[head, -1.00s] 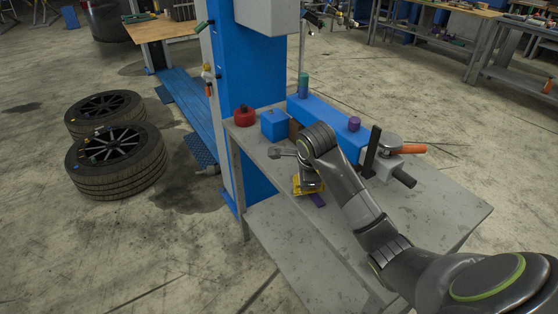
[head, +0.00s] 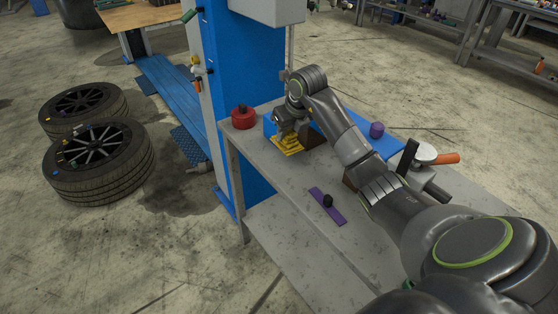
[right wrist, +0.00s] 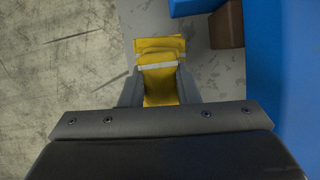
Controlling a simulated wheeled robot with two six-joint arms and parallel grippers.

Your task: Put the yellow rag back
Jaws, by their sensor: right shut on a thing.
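The yellow rag (head: 288,148) is at the left end of the grey workbench (head: 262,172), below my right gripper (head: 284,128). In the right wrist view the rag (right wrist: 162,52) is yellow with a pale stripe. My right gripper (right wrist: 160,85) is shut on it, with a finger on each side. The rag lies over the bench near its edge; I cannot tell whether it touches the top. My left gripper is not in view.
A red round container (head: 243,118) stands left of the gripper, and a blue block (head: 269,124) close behind it. A purple strip (head: 325,205) with a black knob (head: 328,200) lies in front. A vise with an orange handle (head: 444,159) is at right.

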